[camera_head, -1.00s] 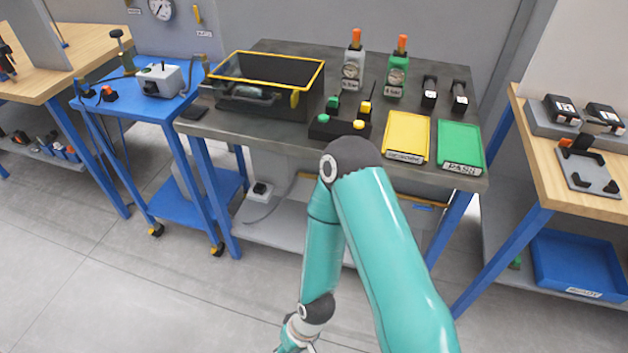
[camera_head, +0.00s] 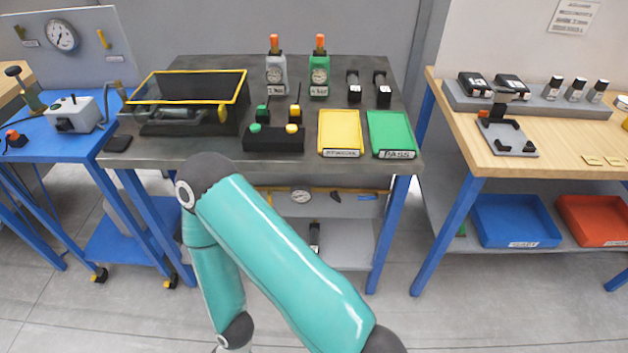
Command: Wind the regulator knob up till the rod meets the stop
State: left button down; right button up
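Two upright units with orange tops and round gauges stand at the back of the dark workbench (camera_head: 300,165): a grey one (camera_head: 276,76) and a green one (camera_head: 319,77). Each has a small label on its front, too small to read surely. I cannot tell which part is the regulator knob; no rod or stop can be made out. One teal arm of mine crosses the lower middle, its elbow in front of the bench and its wrist leaving the bottom edge. Neither gripper is in view.
A yellow-rimmed clear-sided box (camera_head: 190,100), a black button box (camera_head: 273,138), a yellow tray (camera_head: 340,132) and a green tray (camera_head: 390,134) are on the bench. A blue cart (camera_head: 40,135) stands left. A wooden table (camera_head: 560,135) stands right, beyond a floor gap.

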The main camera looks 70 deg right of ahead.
aim_at(335, 195)
jog(key=k, duration=0.5)
jog(key=u, duration=0.6)
jog(key=i, duration=0.9)
jog(key=z, duration=2.85)
jog(key=i, duration=0.6)
jog(key=k, duration=0.5)
